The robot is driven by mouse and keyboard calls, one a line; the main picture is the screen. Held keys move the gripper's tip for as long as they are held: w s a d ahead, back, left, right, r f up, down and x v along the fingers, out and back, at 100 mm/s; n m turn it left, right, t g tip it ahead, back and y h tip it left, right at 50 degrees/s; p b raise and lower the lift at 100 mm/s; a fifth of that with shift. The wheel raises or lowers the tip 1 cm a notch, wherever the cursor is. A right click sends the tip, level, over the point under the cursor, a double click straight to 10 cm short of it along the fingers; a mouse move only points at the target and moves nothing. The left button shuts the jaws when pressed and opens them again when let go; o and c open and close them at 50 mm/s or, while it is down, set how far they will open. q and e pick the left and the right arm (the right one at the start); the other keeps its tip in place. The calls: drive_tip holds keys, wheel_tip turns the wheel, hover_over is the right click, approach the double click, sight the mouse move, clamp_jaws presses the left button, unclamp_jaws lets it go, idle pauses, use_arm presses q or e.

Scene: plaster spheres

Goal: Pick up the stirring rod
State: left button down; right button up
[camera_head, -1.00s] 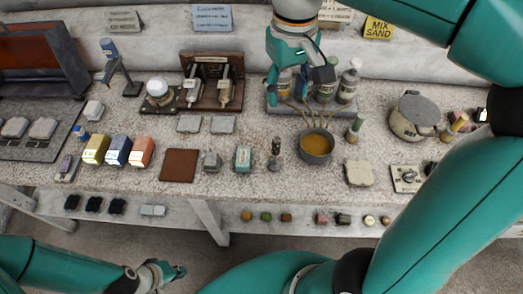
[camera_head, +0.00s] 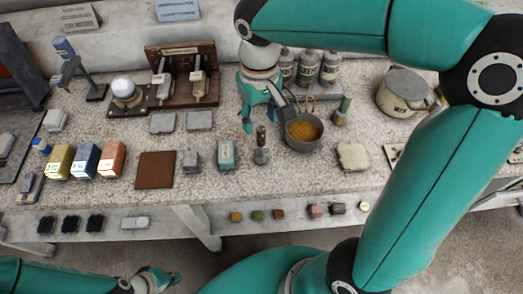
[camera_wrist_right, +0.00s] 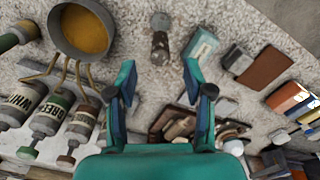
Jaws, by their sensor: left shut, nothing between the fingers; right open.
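A small dark upright piece on a round grey base (camera_head: 261,147) stands on the bench left of the pot. It may be the stirring rod, but I cannot tell for sure. In the right wrist view it (camera_wrist_right: 160,45) lies ahead of the gap between my fingers. My right gripper (camera_head: 265,121) points down, open and empty, just behind this piece and apart from it; its fingers (camera_wrist_right: 160,88) also show in the wrist view. My left gripper (camera_head: 162,279) is shut and empty, low in front of the bench.
A grey pot (camera_head: 304,131) with orange-brown contents stands close on the right, with thin tan prongs behind it. Several bottles (camera_head: 308,68) stand at the back. A teal box (camera_head: 226,154) is close on the left. A brown square (camera_head: 156,169) lies further left.

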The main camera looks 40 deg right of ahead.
sight(261, 138)
drive_tip(key=shift+s+f, duration=0.15)
drive_tip(key=shift+f, duration=1.6)
drive_tip(key=shift+s+f, duration=0.15)
drive_tip(key=shift+f, duration=1.6)
clamp_jaws()
